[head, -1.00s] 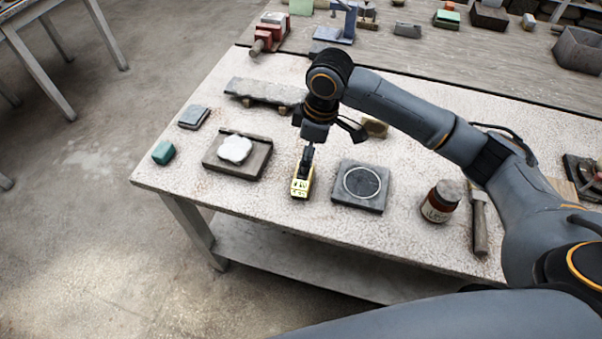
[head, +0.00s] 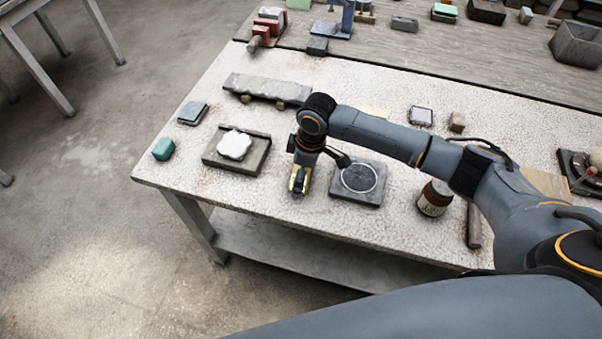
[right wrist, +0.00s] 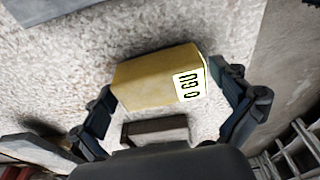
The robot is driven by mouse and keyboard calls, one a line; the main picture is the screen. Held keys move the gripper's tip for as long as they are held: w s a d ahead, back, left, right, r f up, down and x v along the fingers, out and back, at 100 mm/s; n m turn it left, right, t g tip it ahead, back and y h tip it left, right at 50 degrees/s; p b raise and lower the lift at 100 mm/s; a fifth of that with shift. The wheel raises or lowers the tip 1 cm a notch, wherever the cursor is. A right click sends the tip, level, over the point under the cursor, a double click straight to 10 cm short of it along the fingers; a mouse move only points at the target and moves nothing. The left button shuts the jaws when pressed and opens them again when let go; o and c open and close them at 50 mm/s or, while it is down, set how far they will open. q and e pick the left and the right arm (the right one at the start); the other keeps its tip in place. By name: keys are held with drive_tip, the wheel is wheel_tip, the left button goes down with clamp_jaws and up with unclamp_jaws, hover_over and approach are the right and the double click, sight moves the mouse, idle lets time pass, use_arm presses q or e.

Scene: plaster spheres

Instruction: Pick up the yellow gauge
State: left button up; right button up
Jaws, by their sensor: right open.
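The yellow gauge (right wrist: 155,82) is a small block with a white label bearing dark marks on one end. In the head view the gauge (head: 307,182) stands near the table's front edge, mostly hidden under my right gripper (head: 299,184). In the right wrist view the right gripper (right wrist: 170,94) is open, with one finger on either side of the gauge. Whether the fingers touch it I cannot tell. My left gripper is not in view.
A square dark plate with a ring (head: 358,194) lies close to the right of the gauge. A tray (head: 240,166) with a white lump is to the left. A brown jar (head: 433,204) stands further right. The table's front edge (head: 255,217) is near.

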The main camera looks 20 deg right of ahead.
drive_tip(key=c, duration=1.1)
drive_tip(key=shift+w+r+b, duration=0.1)
drive_tip(key=shift+r+b, duration=0.2)
drive_tip(key=shift+r, duration=0.3)
drive_tip(key=shift+s+r+b, duration=0.25)
drive_tip(key=shift+r+b, duration=0.1)
drive_tip(key=shift+r, duration=0.85)
drive_tip(key=s+r, duration=0.3)
drive_tip(key=s, duration=0.1)
drive_tip(key=s+r+b, duration=0.1)
drive_tip(key=s+r, duration=0.2)
drive_tip(key=s, duration=0.2)
drive_tip(key=s+r, duration=0.3)
drive_tip(key=s, duration=0.1)
drive_tip(key=shift+s+d+r+b, duration=0.25)
drive_tip(key=shift+s+d+b, duration=0.05)
drive_tip(key=shift+s+d, duration=0.05)
